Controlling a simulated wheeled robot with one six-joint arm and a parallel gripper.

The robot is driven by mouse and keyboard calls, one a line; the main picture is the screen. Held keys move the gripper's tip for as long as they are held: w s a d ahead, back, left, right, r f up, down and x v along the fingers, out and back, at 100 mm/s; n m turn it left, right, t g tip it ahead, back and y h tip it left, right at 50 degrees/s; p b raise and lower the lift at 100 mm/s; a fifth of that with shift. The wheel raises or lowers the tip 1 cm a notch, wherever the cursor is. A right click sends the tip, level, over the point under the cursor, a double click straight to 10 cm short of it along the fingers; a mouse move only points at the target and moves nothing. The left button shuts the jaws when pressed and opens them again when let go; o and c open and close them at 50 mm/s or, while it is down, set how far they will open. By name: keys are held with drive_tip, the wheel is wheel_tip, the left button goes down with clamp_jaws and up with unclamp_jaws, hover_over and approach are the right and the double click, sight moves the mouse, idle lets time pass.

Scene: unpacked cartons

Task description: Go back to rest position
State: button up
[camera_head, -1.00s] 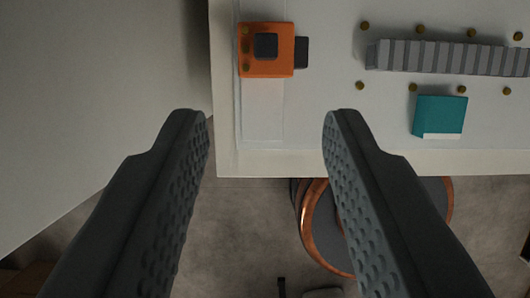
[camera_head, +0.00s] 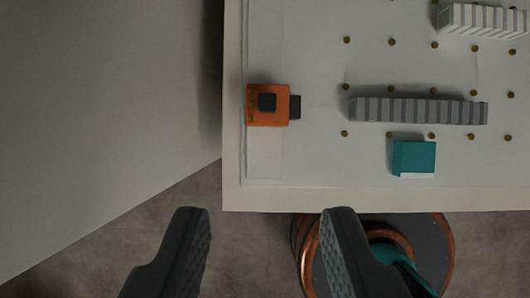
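My gripper (camera_head: 266,212) is open and empty. The fingertips appear just below the near edge of the white table (camera_head: 234,150) in the picture and touch nothing.
On the table are an orange box with a black knob (camera_head: 267,105), a grey ribbed strip (camera_head: 418,110), a teal box (camera_head: 414,157), a white ribbed block (camera_head: 482,20) and several small brass pegs. A round, copper-rimmed dark object (camera_head: 440,245) stands below the table edge. A plain pale surface (camera_head: 100,100) fills the left.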

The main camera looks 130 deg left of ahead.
drive_tip(key=s+f+n+t+y, duration=0.1)
drive_tip(key=s+n+t, duration=0.3)
drive_tip(key=s+t, duration=0.3)
drive_tip(key=s+a+n+t+y, duration=0.1)
drive_tip(key=s+n+t, duration=0.3)
drive_tip(key=s, duration=1.2)
drive_tip(key=t+y, duration=0.1)
drive_tip(key=t, duration=0.2)
drive_tip(key=shift+f+n, duration=0.35)
drive_tip(key=shift+n, duration=0.05)
